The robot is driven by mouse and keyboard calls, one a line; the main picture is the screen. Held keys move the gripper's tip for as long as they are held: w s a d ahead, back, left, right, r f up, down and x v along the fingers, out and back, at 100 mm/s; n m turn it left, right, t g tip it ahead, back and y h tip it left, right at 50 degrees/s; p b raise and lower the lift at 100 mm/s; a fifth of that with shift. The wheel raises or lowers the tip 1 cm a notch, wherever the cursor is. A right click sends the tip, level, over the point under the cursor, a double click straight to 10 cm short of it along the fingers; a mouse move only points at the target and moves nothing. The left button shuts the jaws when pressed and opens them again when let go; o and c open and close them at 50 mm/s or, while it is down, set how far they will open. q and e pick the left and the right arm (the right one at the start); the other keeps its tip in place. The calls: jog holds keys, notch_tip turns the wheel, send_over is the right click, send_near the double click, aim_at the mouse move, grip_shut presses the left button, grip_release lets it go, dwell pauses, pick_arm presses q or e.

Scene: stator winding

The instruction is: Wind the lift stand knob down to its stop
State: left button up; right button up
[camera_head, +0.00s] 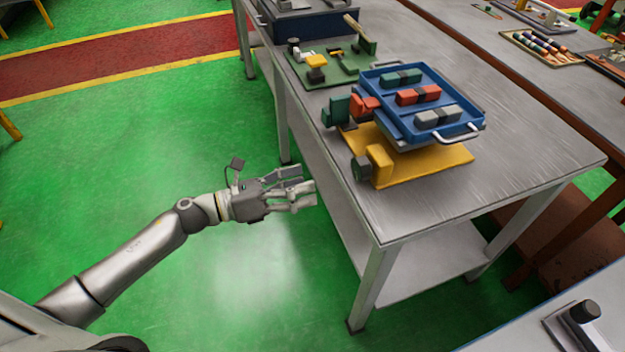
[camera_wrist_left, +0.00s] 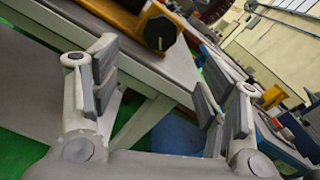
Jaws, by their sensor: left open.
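The lift stand has a yellow base plate (camera_head: 440,162) on the grey table, with a blue tray (camera_head: 385,120) above it. Its dark round knob (camera_head: 362,169) sticks out from a yellow block (camera_head: 380,160) toward the table's left edge. The knob also shows at the top of the left wrist view (camera_wrist_left: 160,30), with a light mark on its face. My left gripper (camera_head: 306,188) is open and empty, left of the table edge and apart from the knob. The gripper's two fingers (camera_wrist_left: 155,90) stand wide apart in the left wrist view. My right gripper is not in view.
The tray holds green, red and grey blocks. A green and red part (camera_head: 340,110) sits beside the tray. A green board (camera_head: 300,72) with small parts lies farther back. The table's front right surface (camera_head: 520,165) is clear. Green floor (camera_head: 150,150) is open around my left arm.

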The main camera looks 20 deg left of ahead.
aim_at(356, 170)
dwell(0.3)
pick_arm(q)
jog(key=w+d+m+p, duration=0.1)
jog(key=w+d, duration=0.1)
jog(key=d, duration=0.1)
jog(key=w+d+m+p, duration=0.1)
jog(key=w+d+m, duration=0.1)
jog(key=d, duration=0.1)
jog(key=w+d+m+p, duration=0.1)
jog(key=w+d+m, duration=0.1)
jog(key=shift+w+d+r, duration=0.1)
jog(key=shift+w+d, duration=0.15)
jog(key=shift+d, duration=0.15)
jog(key=shift+w+d, duration=0.3)
jog(key=shift+d, duration=0.15)
